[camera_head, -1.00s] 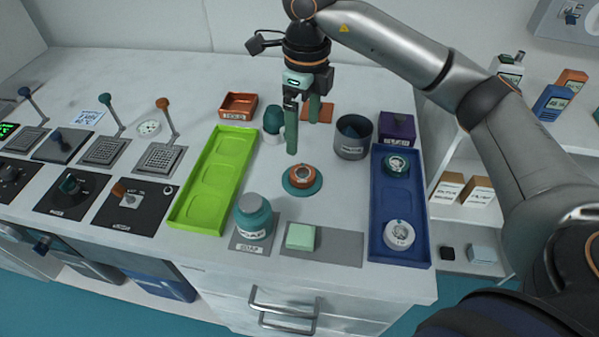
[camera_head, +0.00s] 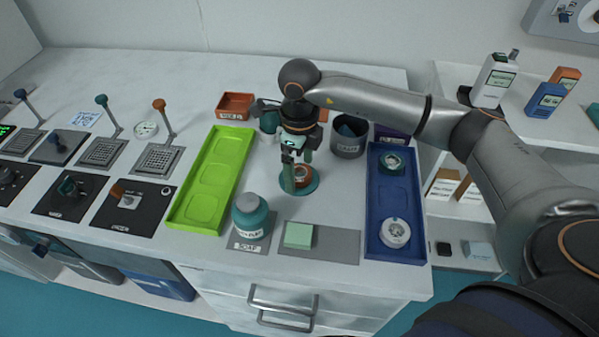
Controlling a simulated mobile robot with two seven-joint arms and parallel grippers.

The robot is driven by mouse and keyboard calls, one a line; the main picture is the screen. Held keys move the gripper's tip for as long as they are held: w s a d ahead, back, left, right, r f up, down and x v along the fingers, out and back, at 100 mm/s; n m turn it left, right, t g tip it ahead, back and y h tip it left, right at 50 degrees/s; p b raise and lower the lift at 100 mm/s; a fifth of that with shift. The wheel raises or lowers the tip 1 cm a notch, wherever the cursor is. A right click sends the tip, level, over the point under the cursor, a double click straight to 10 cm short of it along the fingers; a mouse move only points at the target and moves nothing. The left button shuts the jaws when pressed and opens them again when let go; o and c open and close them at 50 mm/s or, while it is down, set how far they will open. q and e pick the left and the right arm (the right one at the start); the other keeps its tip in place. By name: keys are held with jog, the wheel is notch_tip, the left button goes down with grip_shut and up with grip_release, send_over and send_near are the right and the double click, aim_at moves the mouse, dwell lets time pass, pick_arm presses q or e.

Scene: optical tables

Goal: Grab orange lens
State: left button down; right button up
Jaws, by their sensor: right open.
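The orange lens (camera_head: 303,175) is a small round piece with an orange-brown rim. It sits on a round teal base (camera_head: 299,188) in the middle of the table, between the green tray and the blue tray. My right gripper (camera_head: 294,178) is open, with its green fingers pointing down at the lens. The near finger covers the lens's left part. I cannot tell whether the fingers touch it. My left gripper is not in view.
A green tray (camera_head: 184,213) stands left and a blue tray (camera_head: 388,253) with two round pieces stands right. A teal soap bottle (camera_head: 251,213) and a green soap block (camera_head: 298,235) are in front. A grey cup (camera_head: 348,147) and an orange box (camera_head: 235,105) are behind.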

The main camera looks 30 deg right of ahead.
jog(key=shift+c, duration=0.4)
jog(key=c, duration=1.4)
